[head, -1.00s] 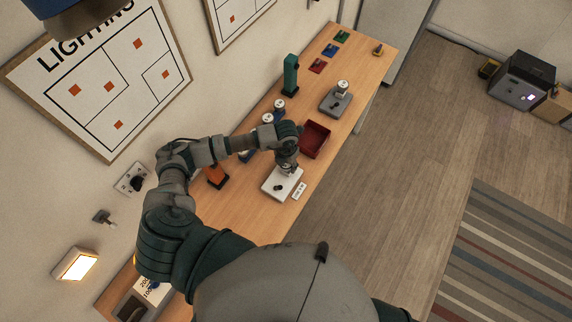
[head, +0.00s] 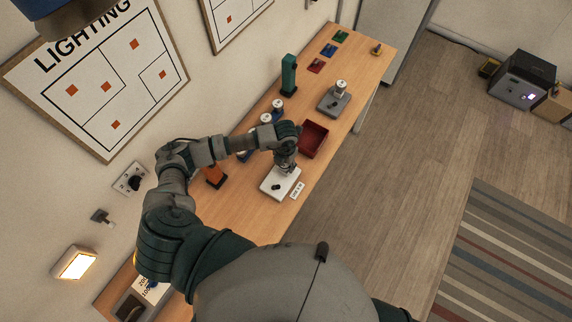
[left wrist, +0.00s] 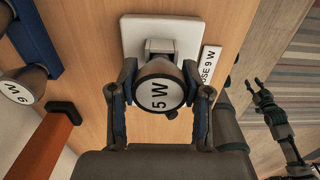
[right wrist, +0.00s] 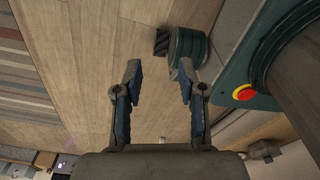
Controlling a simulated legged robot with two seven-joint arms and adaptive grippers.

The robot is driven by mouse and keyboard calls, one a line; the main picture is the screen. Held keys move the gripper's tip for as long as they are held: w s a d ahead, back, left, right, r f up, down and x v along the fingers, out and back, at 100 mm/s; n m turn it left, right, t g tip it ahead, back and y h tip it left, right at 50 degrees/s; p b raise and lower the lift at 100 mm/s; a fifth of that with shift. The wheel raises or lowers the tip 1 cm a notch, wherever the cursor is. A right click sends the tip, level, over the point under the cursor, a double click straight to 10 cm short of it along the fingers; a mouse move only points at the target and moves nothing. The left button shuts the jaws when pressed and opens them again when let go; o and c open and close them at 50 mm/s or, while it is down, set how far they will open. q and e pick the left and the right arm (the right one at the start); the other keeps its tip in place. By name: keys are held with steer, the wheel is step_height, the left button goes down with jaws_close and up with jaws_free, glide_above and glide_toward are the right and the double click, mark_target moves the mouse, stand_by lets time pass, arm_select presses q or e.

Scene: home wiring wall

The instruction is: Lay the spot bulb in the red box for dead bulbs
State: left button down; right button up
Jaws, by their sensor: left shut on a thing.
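My left gripper (head: 286,165) is shut on the spot bulb (left wrist: 160,92), whose round face reads "5 W" in the left wrist view. The fingers hold it from both sides. The bulb is in line with the socket on the white base (left wrist: 134,38); whether it still touches the socket I cannot tell. In the head view the hand mostly hides the bulb over the white base (head: 270,187). The red box (head: 313,139) stands open just beyond the hand and looks empty. My right gripper (right wrist: 160,78) is open and empty, away from the bench, over the floor.
A "USE 9 W" card (left wrist: 208,68) lies beside the white base. Bulbs stand on a blue holder (left wrist: 35,38), one marked 9 W. A grey base (head: 327,104) with a bulb, a green upright block (head: 289,75) and an orange block (head: 214,177) are nearby.

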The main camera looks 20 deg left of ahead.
arm_select(q)
steer(key=shift+d+r, duration=0.1)
steer(key=shift+r, duration=0.4)
steer(key=shift+s+r+p, duration=0.1)
steer(key=shift+r+p, duration=0.35)
steer(key=shift+p, duration=0.1)
steer(key=shift+r+p, duration=0.6)
steer(key=shift+r, duration=0.3)
steer(key=shift+r+p, duration=0.6)
steer(key=shift+r, duration=0.25)
arm_select(e)
steer(key=shift+d+r, duration=0.2)
steer(key=shift+r, duration=0.75)
steer(key=shift+d+r, duration=0.2)
steer(key=shift+r, duration=0.7)
